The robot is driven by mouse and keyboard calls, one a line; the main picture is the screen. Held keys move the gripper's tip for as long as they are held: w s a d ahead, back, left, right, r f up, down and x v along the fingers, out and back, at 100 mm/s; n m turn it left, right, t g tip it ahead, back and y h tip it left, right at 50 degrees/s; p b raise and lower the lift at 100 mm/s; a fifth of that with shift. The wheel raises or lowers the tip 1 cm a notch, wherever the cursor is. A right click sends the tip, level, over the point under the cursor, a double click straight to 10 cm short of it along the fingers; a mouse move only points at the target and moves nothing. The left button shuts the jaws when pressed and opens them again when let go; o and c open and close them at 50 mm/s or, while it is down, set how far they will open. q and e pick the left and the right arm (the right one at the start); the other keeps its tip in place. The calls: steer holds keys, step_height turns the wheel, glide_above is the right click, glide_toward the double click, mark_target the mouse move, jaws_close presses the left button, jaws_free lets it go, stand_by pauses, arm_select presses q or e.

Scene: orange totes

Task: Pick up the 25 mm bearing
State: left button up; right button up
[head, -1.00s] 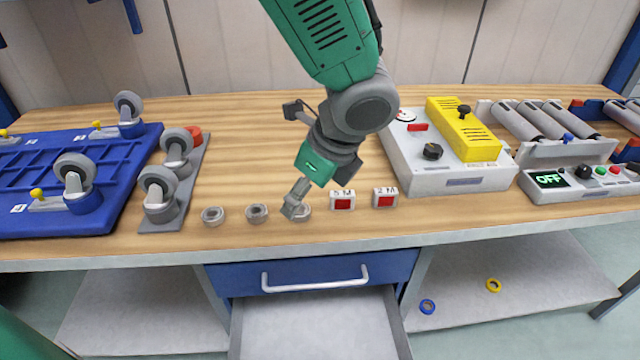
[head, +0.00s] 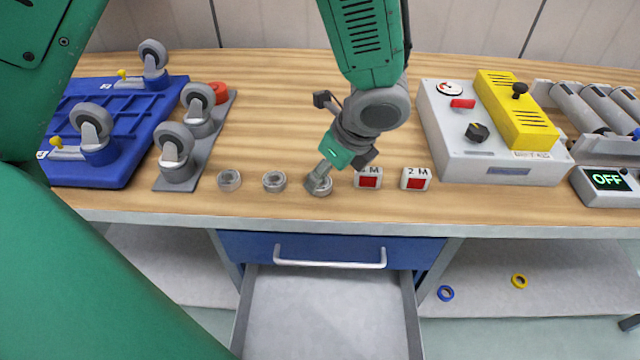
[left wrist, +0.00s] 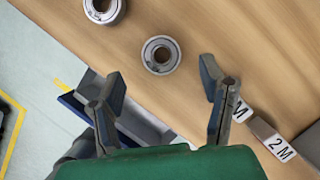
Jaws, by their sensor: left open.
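Three grey ring-shaped bearings stand in a row near the bench's front edge: a left one (head: 229,180), a middle one (head: 274,181) and a right one (head: 322,188). I cannot tell their sizes, so I cannot say which is the 25 mm one. My left gripper (head: 318,180) points down at the right bearing and partly hides it. In the left wrist view, the gripper (left wrist: 161,84) is open and empty. The right bearing (left wrist: 161,55) lies just beyond the gap between its fingertips; another bearing (left wrist: 104,9) is at the top edge. My right gripper is not seen.
Two small red-and-white labelled blocks (head: 368,179) (head: 415,179) stand right of the bearings. A grey machine with a yellow block (head: 515,110) is further right. A blue tray with casters (head: 118,165) is left. An open drawer (head: 322,310) juts out below the bench.

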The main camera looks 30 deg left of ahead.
mark_target(323, 182)
arm_select(q)
steer(key=x, duration=0.4)
steer(key=shift+w+f+b, duration=0.25)
steer(key=shift+b, duration=0.15)
steer(key=shift+a, duration=0.1)
steer(key=c, duration=1.3)
steer(key=shift+r, duration=0.15)
